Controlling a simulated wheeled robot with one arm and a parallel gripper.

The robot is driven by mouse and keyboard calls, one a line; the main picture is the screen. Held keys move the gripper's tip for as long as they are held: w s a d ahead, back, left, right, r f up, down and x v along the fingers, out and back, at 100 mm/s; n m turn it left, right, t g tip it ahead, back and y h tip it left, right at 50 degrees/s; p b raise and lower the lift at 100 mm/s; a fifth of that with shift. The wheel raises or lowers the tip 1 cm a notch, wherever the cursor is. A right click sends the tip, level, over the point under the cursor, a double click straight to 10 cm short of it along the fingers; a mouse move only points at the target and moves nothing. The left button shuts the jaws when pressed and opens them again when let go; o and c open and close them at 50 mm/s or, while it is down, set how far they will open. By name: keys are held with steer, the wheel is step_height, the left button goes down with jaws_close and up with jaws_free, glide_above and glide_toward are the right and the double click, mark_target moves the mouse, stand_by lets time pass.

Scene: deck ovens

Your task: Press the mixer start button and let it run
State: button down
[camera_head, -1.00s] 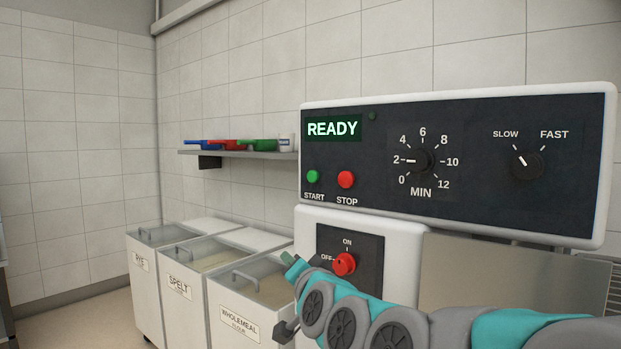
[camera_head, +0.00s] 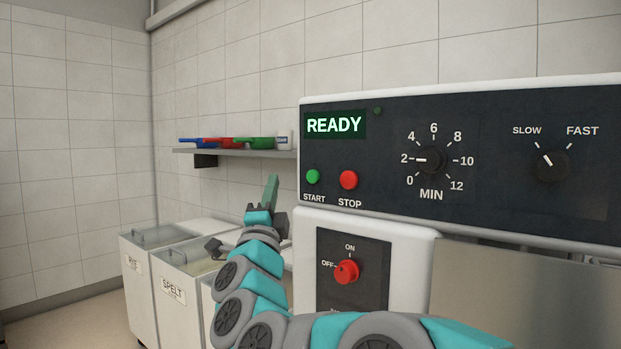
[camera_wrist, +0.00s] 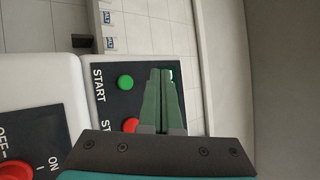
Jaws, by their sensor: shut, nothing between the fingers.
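The mixer's dark control panel (camera_head: 390,185) shows a lit READY display (camera_head: 334,124). The green start button (camera_head: 313,177) sits at the panel's lower left, with the red stop button (camera_head: 348,180) to its right. My gripper (camera_head: 272,180) is shut and empty, pointing up to the left of the panel, level with the start button in the picture. In the wrist view the shut green fingers (camera_wrist: 164,72) lie beside the start button (camera_wrist: 126,82) and partly cover the stop button (camera_wrist: 131,125). I cannot see contact with either button.
The time dial (camera_head: 430,160) points at about 2, and the speed dial (camera_head: 549,165) points to SLOW. A red ON/OFF knob (camera_head: 346,272) is below. A shelf (camera_head: 240,153) with coloured scoops and flour bins (camera_head: 135,264) stand at the left.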

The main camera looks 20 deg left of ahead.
mark_target(312, 177)
steer(key=shift+w+d+b, duration=0.45)
steer(key=shift+w+d, duration=0.1)
steer(key=shift+w, duration=0.8)
steer(key=shift+w+d+b, duration=0.45)
steer(key=shift+w+d, duration=0.1)
steer(key=shift+w, duration=0.85)
steer(key=shift+w+d+b, duration=0.45)
steer(key=shift+w+d, duration=0.1)
steer(key=shift+w, duration=0.8)
steer(key=shift+w+d, duration=0.1)
steer(key=shift+w+d+b, duration=0.1)
steer(key=shift+w+b, duration=0.15)
steer(key=shift+b, duration=0.1)
steer(key=shift+w+d, duration=0.15)
steer(key=shift+w, duration=0.3)
steer(key=shift+s, duration=0.15)
steer(key=shift+s+a, duration=0.3)
steer(key=shift+s, duration=0.4)
